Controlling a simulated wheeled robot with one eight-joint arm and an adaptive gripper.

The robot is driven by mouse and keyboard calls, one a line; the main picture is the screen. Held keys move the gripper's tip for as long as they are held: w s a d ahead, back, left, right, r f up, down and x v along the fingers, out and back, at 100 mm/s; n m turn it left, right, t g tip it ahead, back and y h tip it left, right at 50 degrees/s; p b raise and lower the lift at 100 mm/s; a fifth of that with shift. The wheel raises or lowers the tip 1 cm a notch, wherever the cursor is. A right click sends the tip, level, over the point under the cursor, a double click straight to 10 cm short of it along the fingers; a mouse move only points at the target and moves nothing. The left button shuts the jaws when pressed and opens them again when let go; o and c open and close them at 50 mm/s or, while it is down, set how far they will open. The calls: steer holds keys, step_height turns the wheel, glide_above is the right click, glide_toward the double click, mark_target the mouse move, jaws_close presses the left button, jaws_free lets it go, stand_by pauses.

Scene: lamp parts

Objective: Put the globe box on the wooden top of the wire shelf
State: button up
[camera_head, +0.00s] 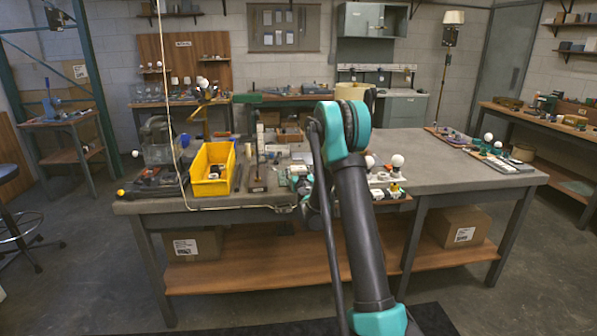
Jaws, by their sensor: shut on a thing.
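My arm fills the middle of the head view, rising from the bottom to a teal elbow in front of the workbench. My gripper's fingers do not show; the arm hides what lies behind it. A small teal and grey part shows just left of the arm at the bench's front, and I cannot tell whether it is mine. I cannot pick out the globe box. Plain cardboard boxes with labels stand under the bench, one at the left (194,245) and one at the right (460,228). I cannot make out a wire shelf with a wooden top.
The grey workbench (455,180) spans the middle. It bears a yellow bin (197,176), a small stand (257,186), white globe bulbs (397,160) and small parts. Its right half is mostly clear. Side benches stand left and right, and a stool (8,174) is at far left.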

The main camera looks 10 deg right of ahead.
steer(key=o, duration=1.5)
steer(key=shift+c, duration=0.2)
